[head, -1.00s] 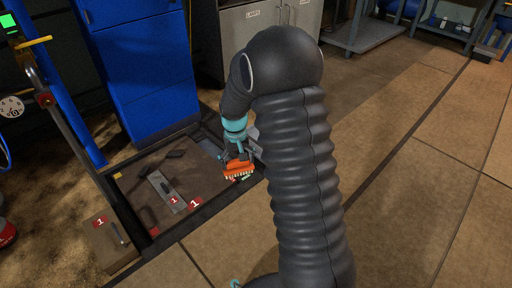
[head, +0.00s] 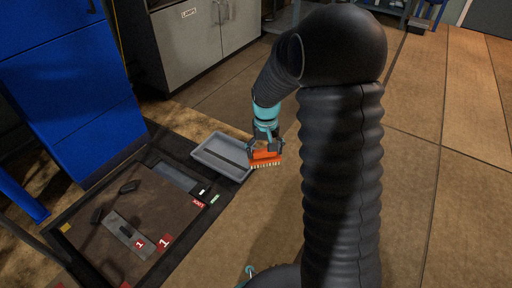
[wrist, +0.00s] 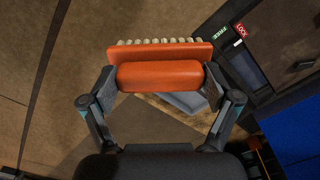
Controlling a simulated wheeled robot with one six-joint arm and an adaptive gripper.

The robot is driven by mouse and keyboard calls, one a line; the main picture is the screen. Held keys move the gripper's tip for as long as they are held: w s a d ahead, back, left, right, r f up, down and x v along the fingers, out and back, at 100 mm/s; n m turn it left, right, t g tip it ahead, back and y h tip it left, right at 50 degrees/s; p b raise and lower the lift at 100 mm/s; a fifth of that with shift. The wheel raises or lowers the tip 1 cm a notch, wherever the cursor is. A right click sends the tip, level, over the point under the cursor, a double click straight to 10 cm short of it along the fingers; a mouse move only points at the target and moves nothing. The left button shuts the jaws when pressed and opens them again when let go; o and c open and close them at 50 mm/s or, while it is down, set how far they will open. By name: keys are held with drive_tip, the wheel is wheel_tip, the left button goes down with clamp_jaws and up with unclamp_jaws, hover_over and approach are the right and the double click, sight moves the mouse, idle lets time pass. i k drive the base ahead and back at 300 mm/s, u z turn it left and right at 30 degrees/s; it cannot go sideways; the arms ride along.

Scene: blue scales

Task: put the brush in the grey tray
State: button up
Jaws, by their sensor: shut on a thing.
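The orange brush (head: 265,155) with pale bristles is held in my gripper (head: 265,146), bristles downward in the head view. In the wrist view the brush (wrist: 160,76) spans between the two fingers of my gripper (wrist: 160,82), which are shut on its orange handle. The grey tray (head: 205,155) is a shallow rectangular tray at the edge of the dark platform. The brush shows just right of the tray's right end, and its height above the floor is hard to judge. In the wrist view the grey tray (wrist: 187,102) shows partly behind the brush and a finger.
The framed floor platform (head: 160,205) holds a light plate (head: 120,228), several small dark pieces and red labels. A blue cabinet (head: 75,100) and a grey cabinet (head: 190,45) stand behind. The tiled floor (head: 435,150) on the right is clear.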

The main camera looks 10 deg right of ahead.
sight(235, 161)
drive_tip(key=z, duration=0.15)
drive_tip(key=i, duration=0.9)
drive_tip(key=u, duration=0.5)
